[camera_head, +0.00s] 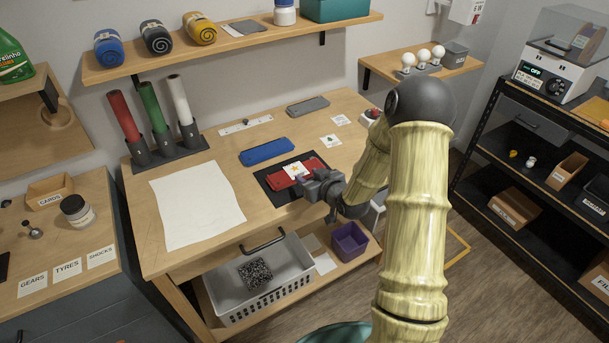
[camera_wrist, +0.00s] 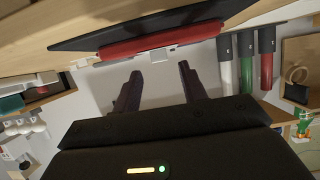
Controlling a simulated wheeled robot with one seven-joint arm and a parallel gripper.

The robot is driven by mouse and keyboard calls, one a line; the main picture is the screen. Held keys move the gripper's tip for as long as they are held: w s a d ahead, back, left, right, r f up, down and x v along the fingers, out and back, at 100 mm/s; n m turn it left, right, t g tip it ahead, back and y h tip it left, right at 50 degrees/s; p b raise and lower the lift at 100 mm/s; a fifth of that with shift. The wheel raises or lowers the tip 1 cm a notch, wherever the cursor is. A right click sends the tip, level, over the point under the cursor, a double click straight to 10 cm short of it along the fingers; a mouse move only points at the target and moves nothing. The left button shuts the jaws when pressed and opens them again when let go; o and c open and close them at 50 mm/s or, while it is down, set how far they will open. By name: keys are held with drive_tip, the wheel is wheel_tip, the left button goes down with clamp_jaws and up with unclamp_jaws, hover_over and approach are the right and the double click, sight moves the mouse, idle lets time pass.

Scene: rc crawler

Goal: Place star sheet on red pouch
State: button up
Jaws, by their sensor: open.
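The red pouch (camera_head: 312,164) lies on a black mat (camera_head: 267,186) on the workbench. The star sheet (camera_head: 295,169), a small white sheet with a yellow star, appears over the middle of the pouch. My gripper (camera_head: 310,187) is at the pouch's right front side and hides part of it. In the wrist view, the pouch (camera_wrist: 130,48) is a red strip along the mat, beyond my open gripper (camera_wrist: 158,70). A small white piece, likely the star sheet (camera_wrist: 171,53), shows at the pouch, apart from the fingertips. Nothing shows between the fingers.
A blue pouch (camera_head: 267,152) and a grey pouch (camera_head: 308,106) lie behind. A tree sheet (camera_head: 330,141) and another small sheet (camera_head: 341,120) lie to the right. A large white sheet (camera_head: 196,205) covers the bench's left. Rolls stand in a rack (camera_head: 166,152) at the back left.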

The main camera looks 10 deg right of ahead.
drive_tip(key=v, duration=0.8)
drive_tip(key=shift+b, duration=0.35)
drive_tip(key=shift+s, duration=0.1)
drive_tip(key=s+a+r+m+g+h, duration=0.1)
drive_tip(key=s+r+g+h, duration=0.1)
drive_tip(key=s+g, duration=0.3)
drive_tip(key=s+a+r+m+g+h, duration=0.2)
drive_tip(key=s+g, duration=0.3)
drive_tip(key=s, duration=0.9)
drive_tip(key=shift+a+r+m, duration=0.15)
drive_tip(key=shift+a+m, duration=0.05)
drive_tip(key=shift+m, duration=0.1)
